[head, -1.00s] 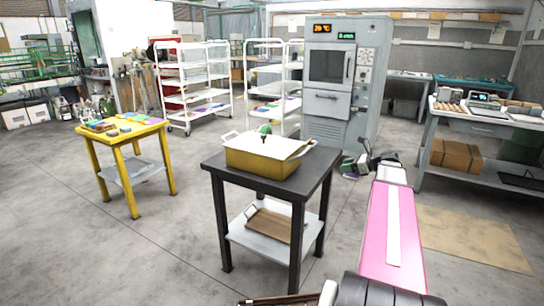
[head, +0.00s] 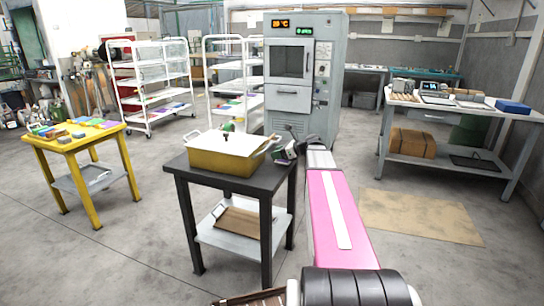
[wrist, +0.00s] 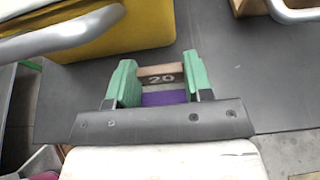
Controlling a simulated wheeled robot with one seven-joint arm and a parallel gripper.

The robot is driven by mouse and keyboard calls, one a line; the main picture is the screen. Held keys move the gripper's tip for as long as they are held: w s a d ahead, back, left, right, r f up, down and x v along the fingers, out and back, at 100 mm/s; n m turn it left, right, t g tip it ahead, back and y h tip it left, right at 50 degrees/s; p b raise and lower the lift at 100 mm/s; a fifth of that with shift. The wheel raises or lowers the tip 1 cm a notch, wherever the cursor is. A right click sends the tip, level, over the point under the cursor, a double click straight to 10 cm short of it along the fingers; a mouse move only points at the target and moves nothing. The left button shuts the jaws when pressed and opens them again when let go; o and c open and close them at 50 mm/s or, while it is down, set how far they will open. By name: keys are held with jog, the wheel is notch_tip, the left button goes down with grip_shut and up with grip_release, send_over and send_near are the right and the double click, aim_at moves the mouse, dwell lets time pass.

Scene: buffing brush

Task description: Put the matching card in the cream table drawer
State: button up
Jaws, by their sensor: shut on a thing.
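My gripper (wrist: 160,85) has green fingers closed on a small block-like piece (wrist: 161,78) with a beige edge, a dark band marked "20" and a purple part. I cannot tell whether it is a card. In the head view my gripper (head: 285,151) is at the right edge of the black table (head: 262,180), right of the yellow pan; the held piece is hard to make out there. A white-topped table (head: 462,104) stands at the right, with a drawer front (head: 430,116) under its top that looks shut. Flat coloured pieces (head: 85,124) lie on the yellow table at the left.
The yellow pan (head: 222,163) with handles stands on the black table. A grey oven cabinet (head: 306,80) showing 20 °C and white shelf racks (head: 152,85) stand behind. A tan mat (head: 418,216) lies on open floor before the white-topped table, which carries instruments and a blue box (head: 513,107).

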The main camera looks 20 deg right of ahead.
aim_at(272, 162)
jog(key=shift+w+a, duration=0.95)
jog(key=shift+a, duration=0.25)
jog(key=shift+f, duration=0.55)
jog(key=shift+s+f, duration=0.1)
jog(key=shift+f, duration=0.1)
jog(key=shift+f, duration=0.1)
jog(key=o, duration=0.9)
